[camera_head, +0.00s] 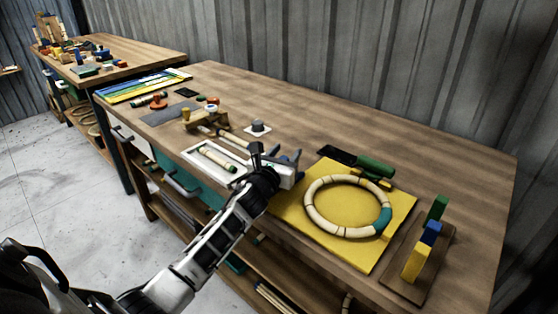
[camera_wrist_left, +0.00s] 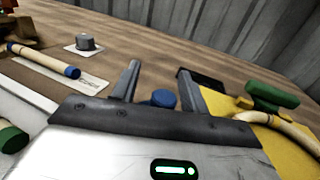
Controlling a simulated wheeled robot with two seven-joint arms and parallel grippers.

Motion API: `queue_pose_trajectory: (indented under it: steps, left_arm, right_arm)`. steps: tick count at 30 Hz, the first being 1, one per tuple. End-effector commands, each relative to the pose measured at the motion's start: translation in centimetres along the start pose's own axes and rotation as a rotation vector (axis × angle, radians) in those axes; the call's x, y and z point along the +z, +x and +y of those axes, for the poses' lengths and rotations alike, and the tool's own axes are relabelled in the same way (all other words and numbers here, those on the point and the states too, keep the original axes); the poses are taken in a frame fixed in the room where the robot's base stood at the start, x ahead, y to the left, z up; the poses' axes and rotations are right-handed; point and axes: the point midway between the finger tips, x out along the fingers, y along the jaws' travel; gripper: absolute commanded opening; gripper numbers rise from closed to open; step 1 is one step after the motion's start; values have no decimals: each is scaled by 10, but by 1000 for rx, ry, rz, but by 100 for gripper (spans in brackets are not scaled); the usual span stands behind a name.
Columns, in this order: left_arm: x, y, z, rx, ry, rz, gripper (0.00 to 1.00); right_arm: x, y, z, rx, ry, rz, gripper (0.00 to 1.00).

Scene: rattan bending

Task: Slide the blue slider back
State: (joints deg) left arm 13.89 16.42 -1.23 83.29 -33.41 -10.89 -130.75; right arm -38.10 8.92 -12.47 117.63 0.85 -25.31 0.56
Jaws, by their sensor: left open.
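My left gripper (camera_head: 277,156) is open over the front part of the table, left of the yellow board. In the left wrist view its two fingers (camera_wrist_left: 163,88) stand apart. A round blue knob (camera_wrist_left: 163,98) shows low between them, apart from both fingers in that view; its lower part is hidden by the gripper body. I cannot tell whether this knob is the blue slider. A blue block (camera_head: 431,232) sits between a green block (camera_head: 437,207) and a yellow block (camera_head: 415,264) on a brown board at the right. My right gripper is not in view.
The yellow board (camera_head: 395,240) carries a cream ring (camera_head: 312,212) with a teal section. A white tray (camera_head: 190,155) with a rod lies left of the gripper. The table's back strip is clear.

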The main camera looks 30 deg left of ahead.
Motion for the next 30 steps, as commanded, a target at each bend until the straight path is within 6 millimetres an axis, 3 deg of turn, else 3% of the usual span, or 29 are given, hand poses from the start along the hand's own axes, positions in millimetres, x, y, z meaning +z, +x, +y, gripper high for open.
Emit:
queue_pose_trajectory:
  steps: [5,19,24,30]
  left_arm:
    - [-1,-23,0,-2,3,2,44]
    - [-2,-130,1,1,2,3,44]
    - [-1,-151,1,2,2,1,44]
    - [0,-158,1,3,0,0,44]
  right_arm:
    - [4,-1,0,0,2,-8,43]
    - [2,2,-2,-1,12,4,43]
    - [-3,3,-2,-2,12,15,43]
    - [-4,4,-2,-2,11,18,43]
